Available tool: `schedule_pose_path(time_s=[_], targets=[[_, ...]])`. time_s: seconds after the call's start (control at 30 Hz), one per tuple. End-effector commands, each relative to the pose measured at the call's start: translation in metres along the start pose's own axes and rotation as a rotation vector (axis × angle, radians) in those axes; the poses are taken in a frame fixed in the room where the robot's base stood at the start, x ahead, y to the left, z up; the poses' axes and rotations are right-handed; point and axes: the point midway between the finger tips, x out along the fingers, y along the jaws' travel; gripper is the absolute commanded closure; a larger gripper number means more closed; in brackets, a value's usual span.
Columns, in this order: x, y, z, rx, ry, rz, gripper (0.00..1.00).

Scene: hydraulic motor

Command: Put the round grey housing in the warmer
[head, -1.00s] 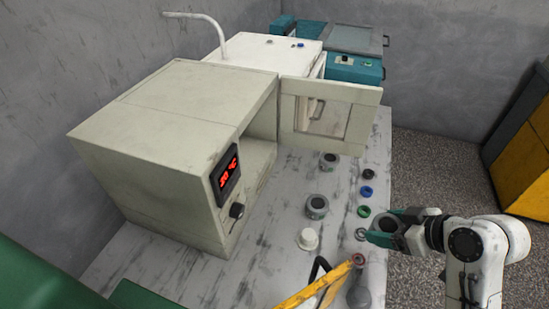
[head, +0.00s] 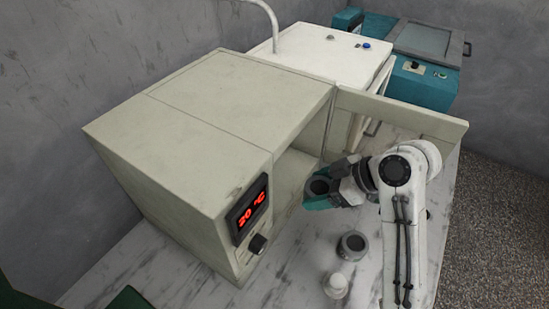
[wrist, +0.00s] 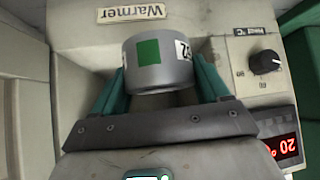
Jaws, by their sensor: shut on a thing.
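The round grey housing (head: 318,187) is held between the teal fingers of my gripper (head: 322,200), just in front of the warmer's opening. In the wrist view the housing (wrist: 158,62) shows a green square and a white label, with a finger of my gripper (wrist: 157,88) on each side. The warmer (head: 205,110) is a beige box with a red display reading 20 °C and a knob. Its door (head: 400,115) stands open on the right, partly behind my arm. In the wrist view the warmer also shows a "Warmer" label (wrist: 132,12).
Another round grey part (head: 353,250) and a white knobbed part (head: 336,286) stand on the marbled table (head: 290,275) below my gripper. A white machine (head: 335,55) and a teal machine (head: 425,75) stand behind the warmer. My arm covers the table's right side.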

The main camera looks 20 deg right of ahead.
Motion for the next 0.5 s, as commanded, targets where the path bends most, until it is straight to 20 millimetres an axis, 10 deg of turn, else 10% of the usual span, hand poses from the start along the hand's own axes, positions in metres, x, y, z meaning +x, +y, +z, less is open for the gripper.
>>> schedule_pose_path(time_s=[0.5], targets=[[0.069,0.069,-0.074,-0.001,0.0,0.002,0.77]])
